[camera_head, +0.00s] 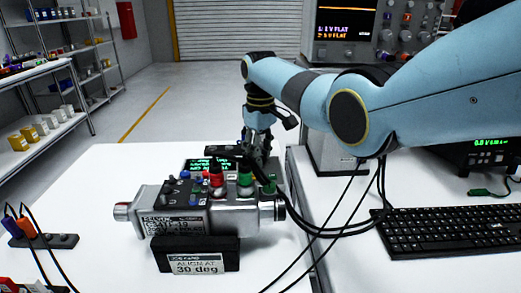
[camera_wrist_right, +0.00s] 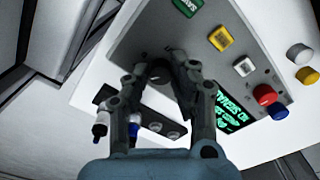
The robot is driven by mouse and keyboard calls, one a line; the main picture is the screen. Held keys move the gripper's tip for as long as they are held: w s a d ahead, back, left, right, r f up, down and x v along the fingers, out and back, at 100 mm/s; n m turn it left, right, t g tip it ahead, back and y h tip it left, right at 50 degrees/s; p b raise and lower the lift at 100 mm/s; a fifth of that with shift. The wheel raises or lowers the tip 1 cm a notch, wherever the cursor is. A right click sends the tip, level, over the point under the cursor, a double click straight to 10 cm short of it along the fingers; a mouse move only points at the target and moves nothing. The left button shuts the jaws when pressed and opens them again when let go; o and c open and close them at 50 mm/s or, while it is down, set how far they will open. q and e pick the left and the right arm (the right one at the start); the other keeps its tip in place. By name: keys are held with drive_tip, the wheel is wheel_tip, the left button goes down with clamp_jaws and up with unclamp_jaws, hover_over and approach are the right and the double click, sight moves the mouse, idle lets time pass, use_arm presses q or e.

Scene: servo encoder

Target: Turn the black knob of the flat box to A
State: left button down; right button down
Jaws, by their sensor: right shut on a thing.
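The flat box is partly seen in the head view behind the metal servo unit, where its dark display (camera_head: 207,163) shows green text. In the right wrist view the grey flat box (camera_wrist_right: 190,30) fills the upper middle, with green and yellow buttons on its face. My right gripper (camera_wrist_right: 158,66) has its two fingers closed around the black knob (camera_wrist_right: 157,73), which is mostly hidden between them. In the head view this gripper (camera_head: 257,145) reaches down at the back of the bench. The knob's pointer and the letter marks cannot be read. My left gripper is out of view.
A keyboard (camera_head: 450,232) lies on the right bench. The bench's left part is largely clear.

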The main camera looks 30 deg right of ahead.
drive_tip(key=n+p, duration=0.1)
drive_tip(key=n, duration=0.2)
drive_tip(key=shift+r+p, duration=0.1)
drive_tip(key=shift+p, duration=0.25)
drive_tip(key=shift+n+p, duration=0.5)
drive_tip(key=shift+n, duration=1.5)
drive_tip(key=c, duration=1.1)
unclamp_jaws()
wheel_tip(320, 180, up, 12)
